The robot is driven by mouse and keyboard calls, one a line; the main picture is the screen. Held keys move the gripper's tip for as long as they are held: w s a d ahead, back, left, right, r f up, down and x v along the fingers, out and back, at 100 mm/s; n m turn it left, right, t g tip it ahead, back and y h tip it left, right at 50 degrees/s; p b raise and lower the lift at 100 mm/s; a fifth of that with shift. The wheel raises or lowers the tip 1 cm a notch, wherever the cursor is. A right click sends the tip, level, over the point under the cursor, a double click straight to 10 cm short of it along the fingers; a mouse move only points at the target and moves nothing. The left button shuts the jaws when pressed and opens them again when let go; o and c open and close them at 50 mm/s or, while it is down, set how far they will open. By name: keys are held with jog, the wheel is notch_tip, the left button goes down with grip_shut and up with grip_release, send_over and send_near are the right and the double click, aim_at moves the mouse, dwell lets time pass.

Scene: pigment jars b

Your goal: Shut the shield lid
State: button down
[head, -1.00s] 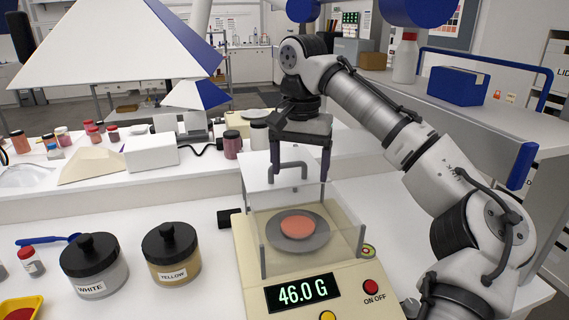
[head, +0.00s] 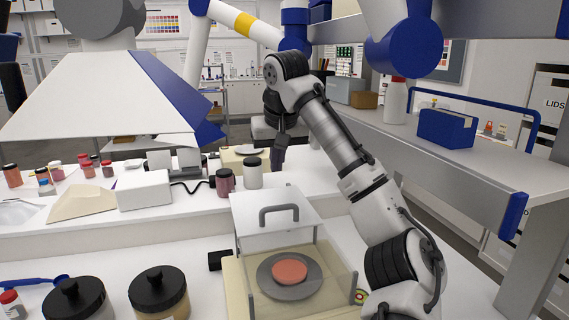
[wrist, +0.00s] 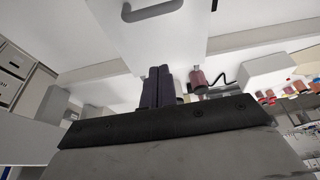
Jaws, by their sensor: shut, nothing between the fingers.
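The shield lid (head: 246,218) is a pale flat panel with a grey bar handle (head: 279,212), at the top of the clear draft shield (head: 338,262) on the balance. The pan with a reddish-orange disc shows in front of and below the lid; I cannot tell whether the lid covers the whole opening. The lid (wrist: 150,38) and its handle (wrist: 152,10) also show at the top of the wrist view. My gripper (head: 279,165) is shut and empty, above and beyond the lid, clear of the handle. Its fingertips are together in the wrist view (wrist: 158,72).
Two black-lidded jars (head: 76,300) (head: 158,290) stand left of the balance. A dark red jar (head: 225,182) and a white jar (head: 253,172) stand behind it. A shelf (head: 470,150) with a blue box (head: 449,132) is at right, near my arm.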

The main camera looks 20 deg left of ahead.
jog(key=p, duration=0.2)
send_over(279, 220)
jog(key=w+a, duration=0.2)
jog(key=w, duration=0.1)
jog(key=f, duration=0.7)
jog(key=shift+w, duration=0.2)
jog(key=shift+s+d+f, duration=0.1)
jog(key=shift+s+d, duration=0.3)
jog(key=shift+s, duration=0.2)
jog(key=shift+s+d+f, duration=0.1)
jog(key=shift+s+d, duration=0.25)
jog(key=shift+s, duration=0.25)
jog(key=shift+s+d+f+p, duration=0.2)
jog(key=shift+s+d+p, duration=0.1)
jog(key=shift+s, duration=0.15)
